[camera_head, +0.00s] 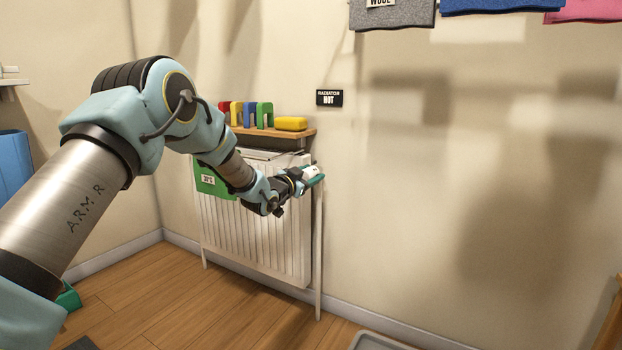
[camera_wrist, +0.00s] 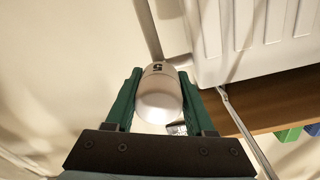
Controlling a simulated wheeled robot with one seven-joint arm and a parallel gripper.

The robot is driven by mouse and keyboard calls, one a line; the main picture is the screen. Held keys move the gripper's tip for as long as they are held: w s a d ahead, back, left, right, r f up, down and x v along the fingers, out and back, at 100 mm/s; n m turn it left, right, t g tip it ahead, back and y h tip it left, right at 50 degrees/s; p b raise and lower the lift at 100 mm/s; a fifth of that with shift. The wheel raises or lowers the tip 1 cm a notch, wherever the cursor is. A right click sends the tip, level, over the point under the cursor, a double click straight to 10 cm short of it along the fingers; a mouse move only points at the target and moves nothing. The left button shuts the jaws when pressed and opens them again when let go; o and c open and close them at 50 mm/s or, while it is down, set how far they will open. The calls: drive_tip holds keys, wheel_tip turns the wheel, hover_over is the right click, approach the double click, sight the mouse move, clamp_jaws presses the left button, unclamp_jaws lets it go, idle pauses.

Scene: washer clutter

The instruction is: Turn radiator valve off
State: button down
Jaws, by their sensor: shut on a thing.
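The white radiator (camera_head: 262,235) stands against the wall in the head view, and part of it shows at the upper right of the wrist view (camera_wrist: 265,35). Its white valve knob (camera_wrist: 159,95) sits between the green fingers of my gripper (camera_wrist: 160,100) in the wrist view. A dark mark shows on the knob's top. In the head view my gripper (camera_head: 312,176) is at the radiator's upper right corner, shut around the valve (camera_head: 310,171). The fingers and arm hide part of the valve and radiator there.
A wooden shelf (camera_head: 305,133) with colored blocks (camera_head: 250,114) and a yellow item (camera_head: 291,124) is just above the radiator. A green tagged cloth (camera_head: 208,182) hangs at its left. A sign (camera_head: 329,98) reads "RADIATOR HOT".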

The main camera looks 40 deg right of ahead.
drive_tip(key=m+b, duration=0.1)
drive_tip(key=m, duration=0.1)
drive_tip(key=m+b, duration=0.1)
drive_tip(key=m, duration=0.1)
drive_tip(key=m+b, duration=0.1)
drive_tip(key=m, duration=0.1)
drive_tip(key=shift+s+f, duration=0.1)
drive_tip(key=shift+f, duration=0.2)
drive_tip(key=m+b, duration=0.3)
drive_tip(key=m, duration=0.2)
drive_tip(key=shift+r+y, duration=0.1)
drive_tip(key=shift+y, duration=0.2)
drive_tip(key=shift+m, duration=0.4)
drive_tip(key=c, duration=0.5)
unclamp_jaws()
drive_tip(key=shift+r, duration=0.1)
drive_tip(key=shift+c, duration=0.2)
drive_tip(key=p+v, duration=0.2)
drive_tip(key=v, duration=0.8)
drive_tip(key=shift+a+p, duration=0.35)
drive_tip(key=shift+a, duration=0.05)
